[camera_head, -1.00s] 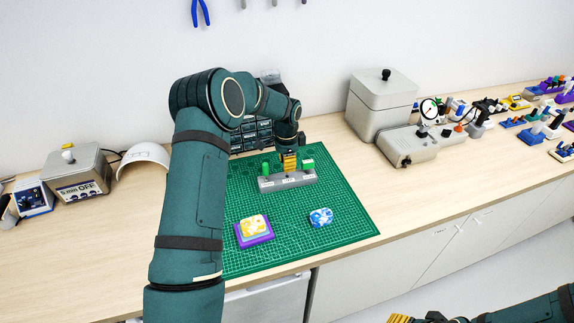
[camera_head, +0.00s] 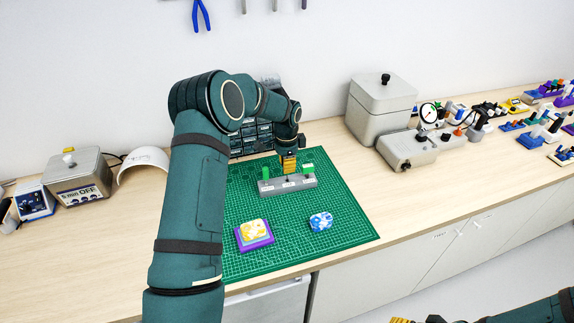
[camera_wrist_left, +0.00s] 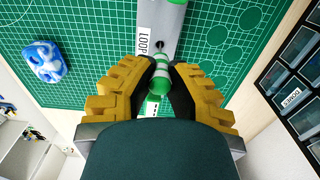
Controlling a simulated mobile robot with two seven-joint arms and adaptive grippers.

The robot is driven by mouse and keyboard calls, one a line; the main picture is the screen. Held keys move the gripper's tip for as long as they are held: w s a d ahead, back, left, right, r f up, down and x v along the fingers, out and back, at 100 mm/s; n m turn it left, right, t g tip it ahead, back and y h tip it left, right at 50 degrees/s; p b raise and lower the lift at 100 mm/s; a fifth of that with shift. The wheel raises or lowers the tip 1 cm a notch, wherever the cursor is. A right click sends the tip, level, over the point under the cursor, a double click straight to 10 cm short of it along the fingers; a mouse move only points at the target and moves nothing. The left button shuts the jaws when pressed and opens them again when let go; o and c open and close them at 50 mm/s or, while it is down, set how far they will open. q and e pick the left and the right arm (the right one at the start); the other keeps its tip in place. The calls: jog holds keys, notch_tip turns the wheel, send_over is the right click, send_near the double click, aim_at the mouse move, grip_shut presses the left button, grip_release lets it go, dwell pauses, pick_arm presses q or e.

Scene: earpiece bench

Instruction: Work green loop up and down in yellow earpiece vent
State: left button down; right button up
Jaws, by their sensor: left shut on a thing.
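My left gripper (camera_head: 289,162) is shut on the green-and-white banded handle of the loop tool (camera_wrist_left: 160,80), above the grey rack (camera_head: 288,187). In the left wrist view the handle sits between the yellow fingers, close to a dark hole beside the label LOOP; I cannot tell whether its tip is still in the hole. The yellow-and-white earpiece (camera_head: 253,229) rests on a purple base (camera_head: 255,243) at the mat's front left. Its vent is too small to make out.
A blue-and-white earpiece (camera_head: 321,221) lies on the green mat (camera_head: 345,237), right of the yellow one. Other green-topped tools (camera_head: 265,173) stand in the rack. Dark drawers (camera_head: 250,137) stand behind it. A grey box (camera_head: 380,108) and gauge unit stand to the right. The front mat is clear.

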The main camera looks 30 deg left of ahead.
pick_arm(q)
jog(key=shift+r+p, duration=0.55)
jog(key=shift+r, duration=0.55)
jog(key=shift+r+p, duration=1.45)
jog(key=shift+r, duration=1)
jog(key=s+d+r+b, duration=0.1)
jog(key=s+d, duration=0.1)
jog(key=s, duration=0.8)
jog(key=s+d+n+b, duration=0.1)
jog(key=s, duration=1)
jog(key=shift+d+r+n, duration=0.3)
jog(key=shift+d+r, duration=0.05)
jog(key=shift+r, duration=0.05)
jog(key=shift+w+f, duration=0.1)
jog(key=shift+f+b, duration=1.85)
jog(key=shift+f, duration=0.3)
